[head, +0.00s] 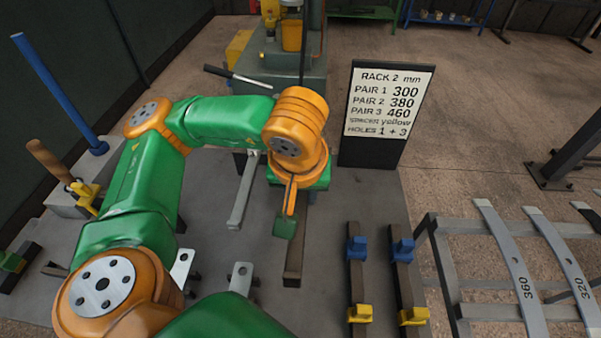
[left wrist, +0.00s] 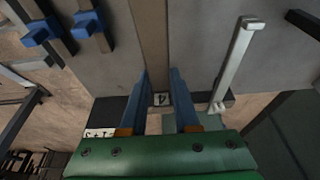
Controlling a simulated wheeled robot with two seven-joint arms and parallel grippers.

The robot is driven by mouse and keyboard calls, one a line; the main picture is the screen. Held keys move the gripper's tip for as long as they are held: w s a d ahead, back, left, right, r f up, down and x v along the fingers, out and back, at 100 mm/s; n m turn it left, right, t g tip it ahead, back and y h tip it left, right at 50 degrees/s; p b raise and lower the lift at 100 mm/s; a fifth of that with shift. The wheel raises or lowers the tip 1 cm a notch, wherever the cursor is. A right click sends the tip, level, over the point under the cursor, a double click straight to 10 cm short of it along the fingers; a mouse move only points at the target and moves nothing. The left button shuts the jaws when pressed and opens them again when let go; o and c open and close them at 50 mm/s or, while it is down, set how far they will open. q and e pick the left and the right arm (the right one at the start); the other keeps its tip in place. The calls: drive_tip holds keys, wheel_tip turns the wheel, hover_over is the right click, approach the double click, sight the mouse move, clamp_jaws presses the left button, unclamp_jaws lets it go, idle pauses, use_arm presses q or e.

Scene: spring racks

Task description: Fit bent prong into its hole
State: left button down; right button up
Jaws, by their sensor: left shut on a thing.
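My left gripper (head: 287,222) points down over the grey table, at the far part of a brown bar (head: 294,262). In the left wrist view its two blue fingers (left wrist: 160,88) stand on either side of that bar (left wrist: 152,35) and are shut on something. The bar is the only thing seen between them; the grip itself is hard to make out. No prong hole is clear. My right gripper is not in view.
Two bars with blue blocks (head: 357,248) and yellow blocks (head: 413,316) stand to the right. A sign (head: 388,108) stands behind them. Upright silver plates (head: 240,277) are at the near left. A rack with strips marked 360 and 320 (head: 515,262) is at the far right.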

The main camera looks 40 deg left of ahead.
use_arm(q)
drive_tip(key=shift+w+a+b, duration=0.3)
drive_tip(key=shift+w+a, duration=0.1)
drive_tip(key=shift+w, duration=0.35)
drive_tip(key=w+a, duration=0.1)
drive_tip(key=w, duration=0.1)
drive_tip(key=w+a, duration=0.2)
drive_tip(key=w, duration=0.1)
drive_tip(key=w+a, duration=0.1)
drive_tip(key=w, duration=0.1)
drive_tip(key=shift+w+a+r, duration=0.1)
drive_tip(key=shift+w+a, duration=0.1)
drive_tip(key=shift+a, duration=0.1)
drive_tip(key=shift+w+a, duration=0.45)
drive_tip(key=shift+w, duration=0.25)
drive_tip(key=shift+s+f, duration=0.1)
drive_tip(key=shift+f, duration=0.25)
idle(0.4)
drive_tip(key=shift+f+b, duration=1.75)
drive_tip(key=shift+f, duration=0.75)
idle(0.5)
drive_tip(key=c, duration=0.6)
unclamp_jaws()
drive_tip(key=shift+s+r, duration=0.1)
drive_tip(key=shift+o, duration=0.2)
